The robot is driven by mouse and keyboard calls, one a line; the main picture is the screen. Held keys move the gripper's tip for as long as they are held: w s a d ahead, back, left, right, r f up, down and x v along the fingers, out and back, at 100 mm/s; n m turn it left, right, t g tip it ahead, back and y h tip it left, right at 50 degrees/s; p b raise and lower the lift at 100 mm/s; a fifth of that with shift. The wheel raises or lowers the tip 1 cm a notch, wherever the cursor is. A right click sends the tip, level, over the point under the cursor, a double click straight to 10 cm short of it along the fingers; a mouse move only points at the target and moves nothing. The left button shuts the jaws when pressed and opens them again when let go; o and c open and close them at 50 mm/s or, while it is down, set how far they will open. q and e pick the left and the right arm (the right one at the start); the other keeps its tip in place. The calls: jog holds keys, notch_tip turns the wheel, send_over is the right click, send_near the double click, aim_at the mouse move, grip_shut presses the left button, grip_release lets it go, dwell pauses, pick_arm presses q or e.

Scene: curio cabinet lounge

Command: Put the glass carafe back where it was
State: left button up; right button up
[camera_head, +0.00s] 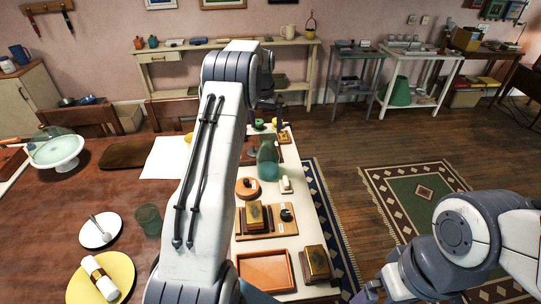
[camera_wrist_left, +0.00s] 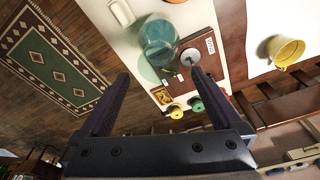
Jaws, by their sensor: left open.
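The glass carafe (camera_head: 268,162), a see-through blue-green vessel, stands on the narrow white table. It also shows in the left wrist view (camera_wrist_left: 157,38), at the top middle, beyond the fingertips. My left gripper (camera_head: 276,113) is past the carafe in the head view, partly hidden by my own arm. In the left wrist view its two fingers (camera_wrist_left: 158,76) are spread with nothing between them. A wooden board (camera_wrist_left: 197,18) with a white label and a round grey knobbed item lies beside the carafe. My right arm is at the lower right; its fingertips cannot be made out.
The white table (camera_head: 304,222) also holds an orange round box (camera_head: 248,188), a wooden tray (camera_head: 265,270), brown boxes and small green and yellow items (camera_wrist_left: 196,104). A brown dining table (camera_head: 120,180) stands left. Patterned rugs (camera_head: 425,195) lie on open floor to the right.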

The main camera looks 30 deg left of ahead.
aim_at(267, 136)
pick_arm(q)
jog(key=f, duration=0.1)
jog(key=w+f, duration=0.1)
jog(key=f, duration=0.1)
jog(key=shift+d+f+p, duration=0.1)
jog(key=shift+f+p, duration=0.05)
jog(key=shift+p, duration=0.15)
notch_tip(267, 136, down, 5)
jog(key=shift+w+r+p, duration=0.1)
jog(key=shift+w+p, duration=0.05)
jog(key=shift+p, duration=0.95)
jog(key=shift+a+f, duration=0.2)
jog(key=shift+f, duration=0.1)
grip_shut()
jog(key=shift+r, duration=0.1)
